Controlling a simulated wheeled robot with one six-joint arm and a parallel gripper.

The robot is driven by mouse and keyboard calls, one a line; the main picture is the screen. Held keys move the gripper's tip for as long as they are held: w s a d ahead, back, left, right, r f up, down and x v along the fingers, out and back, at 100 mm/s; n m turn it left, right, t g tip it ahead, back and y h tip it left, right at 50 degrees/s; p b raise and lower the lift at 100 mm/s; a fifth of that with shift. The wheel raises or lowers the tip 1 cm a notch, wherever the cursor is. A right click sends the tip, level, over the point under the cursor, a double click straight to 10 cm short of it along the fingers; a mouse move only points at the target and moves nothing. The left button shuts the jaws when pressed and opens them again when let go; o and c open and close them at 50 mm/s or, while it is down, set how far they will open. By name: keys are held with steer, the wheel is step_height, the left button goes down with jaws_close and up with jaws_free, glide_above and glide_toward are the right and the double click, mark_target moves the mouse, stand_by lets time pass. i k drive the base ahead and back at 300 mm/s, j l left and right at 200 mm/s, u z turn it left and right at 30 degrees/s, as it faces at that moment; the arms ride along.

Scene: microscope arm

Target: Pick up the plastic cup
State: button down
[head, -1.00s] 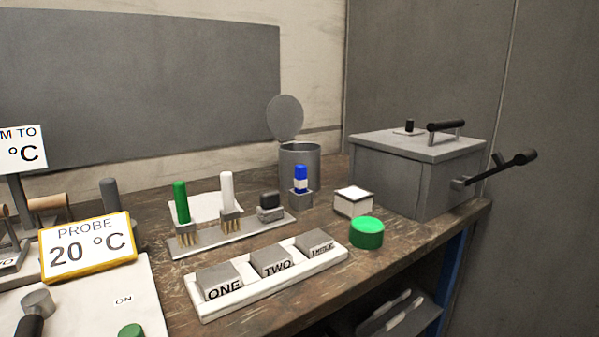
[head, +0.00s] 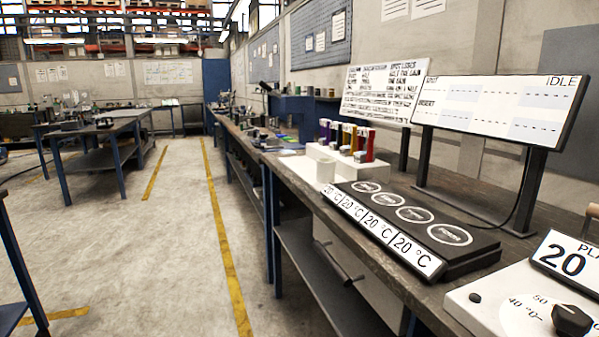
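My gripper is not in view.
The white rack (head: 345,160) holds several coloured tubes. The black plate (head: 455,243) shows 20 °C labels. Two sign boards (head: 500,108) stand behind it. A white dial unit (head: 490,305) is at lower right. The floor (head: 190,215) left of the bench is clear.

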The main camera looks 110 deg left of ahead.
mark_target(326, 167)
steer(key=u, duration=3.3)
steer(key=i+j, duration=0.1)
steer(key=j+z, duration=0.05)
